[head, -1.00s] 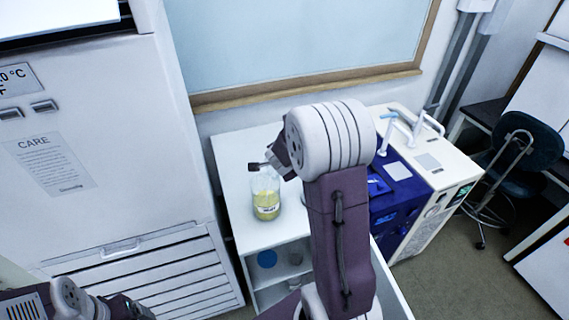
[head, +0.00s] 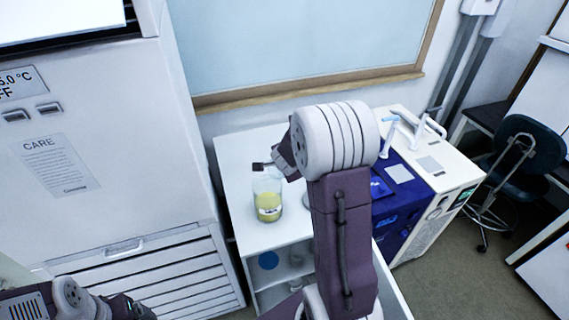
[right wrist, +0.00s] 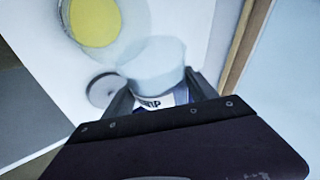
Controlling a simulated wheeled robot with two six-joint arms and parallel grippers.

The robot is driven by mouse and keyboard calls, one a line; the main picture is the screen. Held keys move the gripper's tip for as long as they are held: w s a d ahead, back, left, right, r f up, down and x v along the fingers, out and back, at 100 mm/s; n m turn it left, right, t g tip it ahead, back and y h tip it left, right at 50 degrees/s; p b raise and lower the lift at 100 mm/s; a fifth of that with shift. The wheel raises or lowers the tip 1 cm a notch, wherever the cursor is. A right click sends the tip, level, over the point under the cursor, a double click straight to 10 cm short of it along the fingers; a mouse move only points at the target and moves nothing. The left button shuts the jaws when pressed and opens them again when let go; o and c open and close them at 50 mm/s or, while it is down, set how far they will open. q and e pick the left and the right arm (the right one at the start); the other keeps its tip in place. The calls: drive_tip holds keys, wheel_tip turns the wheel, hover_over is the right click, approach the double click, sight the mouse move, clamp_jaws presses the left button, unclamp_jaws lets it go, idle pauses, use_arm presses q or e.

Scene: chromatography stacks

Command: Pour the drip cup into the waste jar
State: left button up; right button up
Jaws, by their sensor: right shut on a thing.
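The waste jar (head: 268,197) is a clear jar with yellow liquid and a white label, standing upright on the white cabinet. In the right wrist view its round yellow inside (right wrist: 95,22) shows at the top left. My right gripper (right wrist: 160,98) is shut on the drip cup (right wrist: 155,62), a pale translucent cup with a partly covered label. In the head view my right gripper (head: 264,166) is at the jar's top, and the cup is hard to make out there. I cannot tell the cup's tilt or contents. My left gripper (head: 135,309) is low at the left, its jaws unclear.
The white cabinet top (head: 240,150) is clear behind the jar. A grey disc (right wrist: 104,90) lies near the jar in the right wrist view. A tall white freezer (head: 110,190) stands left, and a blue and white machine (head: 405,190) stands right.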

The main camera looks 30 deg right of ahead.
drive_tip(key=shift+d+f+y, duration=0.1)
drive_tip(key=shift+d+y, duration=0.15)
drive_tip(key=shift+y, duration=0.25)
drive_tip(key=r+p, duration=0.1)
drive_tip(key=r+m+y+p, duration=0.1)
drive_tip(key=p, duration=0.1)
drive_tip(key=shift+d+r+y, duration=0.15)
drive_tip(key=shift+d+y, duration=0.15)
drive_tip(key=shift+d, duration=0.1)
drive_tip(key=shift+d+r+y+p, duration=0.1)
drive_tip(key=shift+r+y+p, duration=0.05)
drive_tip(key=shift+y+p, duration=0.35)
drive_tip(key=shift+d, duration=0.1)
